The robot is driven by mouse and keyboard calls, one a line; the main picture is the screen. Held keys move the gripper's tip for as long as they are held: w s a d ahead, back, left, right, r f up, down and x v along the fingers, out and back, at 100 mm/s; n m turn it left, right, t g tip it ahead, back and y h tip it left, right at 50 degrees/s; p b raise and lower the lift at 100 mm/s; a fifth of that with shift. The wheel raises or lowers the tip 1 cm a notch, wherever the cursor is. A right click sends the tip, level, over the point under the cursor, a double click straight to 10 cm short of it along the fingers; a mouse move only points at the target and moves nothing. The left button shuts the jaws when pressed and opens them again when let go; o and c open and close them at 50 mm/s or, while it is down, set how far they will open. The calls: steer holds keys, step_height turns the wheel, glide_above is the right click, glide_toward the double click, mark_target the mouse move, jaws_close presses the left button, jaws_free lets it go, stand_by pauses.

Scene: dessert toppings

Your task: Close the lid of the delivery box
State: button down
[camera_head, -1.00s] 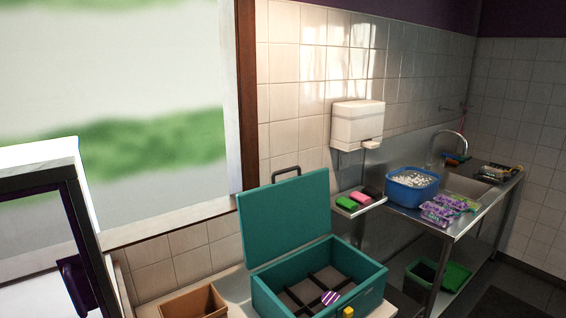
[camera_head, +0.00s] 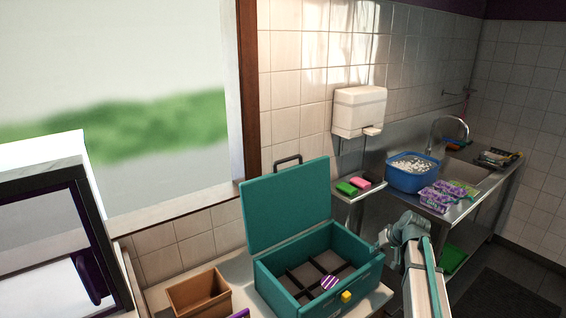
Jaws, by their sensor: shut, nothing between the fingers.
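The teal delivery box (camera_head: 318,302) stands open on the counter. Its lid (camera_head: 287,207) is raised and leans slightly back, with a dark handle at its top edge. Dark dividers split the inside, and a purple-and-white striped item (camera_head: 329,283) sits in a compartment near the front. A yellow block (camera_head: 346,296) shows on the front wall. My gripper (camera_head: 376,246) is at the right side of the box, close to its upper right rim; it appears shut with nothing held. I cannot tell whether it touches the box.
A brown open container (camera_head: 199,294) stands left of the box. A shelf (camera_head: 372,190) with green and pink sponges is behind it, below a white dispenser (camera_head: 359,112). A steel sink counter (camera_head: 456,208) with a blue tub (camera_head: 412,180) and purple packs lies to the right.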

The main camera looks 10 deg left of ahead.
steer(key=w+a+r+n+b, duration=0.2)
steer(key=w+a+r, duration=0.5)
steer(key=w+a, duration=0.15)
steer(key=n+g+b, duration=0.2)
steer(key=n+b, duration=0.2)
glide_toward(304, 166)
steer(key=x, duration=0.5)
steer(key=shift+a+f, duration=0.2)
steer(key=a+r+n+b, duration=0.1)
steer(key=a+r, duration=0.8)
steer(key=r, duration=0.2)
step_height(304, 166, down, 9)
steer(key=s+p, duration=0.1)
steer(key=p, duration=0.4)
steer(key=shift+f+n+h, duration=0.15)
steer(key=shift+n+h, duration=0.15)
steer(key=shift+h, duration=0.1)
steer(key=shift+s+d, duration=0.15)
